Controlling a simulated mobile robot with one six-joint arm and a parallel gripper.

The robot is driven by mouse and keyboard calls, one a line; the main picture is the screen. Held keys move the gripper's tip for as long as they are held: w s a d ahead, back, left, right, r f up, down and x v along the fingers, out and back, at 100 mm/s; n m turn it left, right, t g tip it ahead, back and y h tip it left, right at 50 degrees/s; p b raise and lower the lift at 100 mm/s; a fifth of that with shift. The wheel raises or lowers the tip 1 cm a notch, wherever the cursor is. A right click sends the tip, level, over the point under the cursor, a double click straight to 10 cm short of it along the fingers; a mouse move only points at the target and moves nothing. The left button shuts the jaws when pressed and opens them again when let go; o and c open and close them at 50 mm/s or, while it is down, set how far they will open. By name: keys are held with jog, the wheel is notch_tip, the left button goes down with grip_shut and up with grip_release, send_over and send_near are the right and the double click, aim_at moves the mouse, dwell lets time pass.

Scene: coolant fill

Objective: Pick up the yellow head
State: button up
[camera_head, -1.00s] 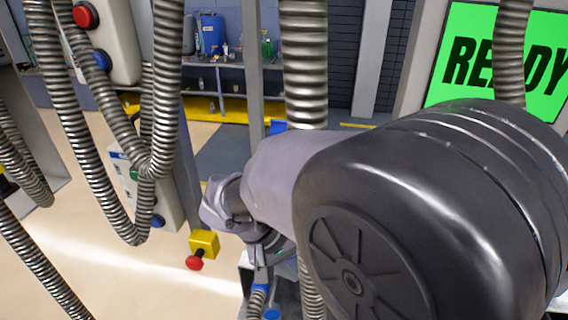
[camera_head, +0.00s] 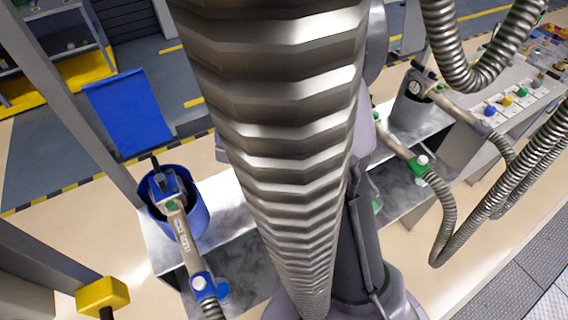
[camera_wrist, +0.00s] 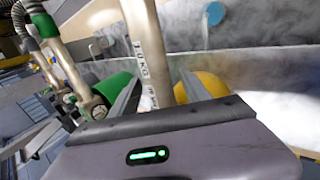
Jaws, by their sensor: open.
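In the wrist view, a pale beige handle (camera_wrist: 145,40) with dark lettering runs down between the two fingers of my gripper (camera_wrist: 162,78). The fingers are apart, one on each side of it; I cannot tell whether either touches it. A yellow rounded container (camera_wrist: 208,86) shows behind the right finger, close to the handle. No yellow marking on the handle itself is visible, and its lower end is hidden behind my gripper body. My gripper does not show in the head view, where a large ribbed hose and my arm cover the middle.
A blue-marked head (camera_head: 183,235) rests in a blue bucket (camera_head: 200,215). A green-marked head (camera_head: 405,152) with a ribbed hose is right of my arm; a grey container (camera_head: 410,108) holds another head. In the wrist view, a green container (camera_wrist: 105,88) is left of the fingers.

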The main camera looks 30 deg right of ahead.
jog(key=shift+c, duration=0.6)
grip_shut()
jog(key=shift+r, duration=0.1)
dwell(0.6)
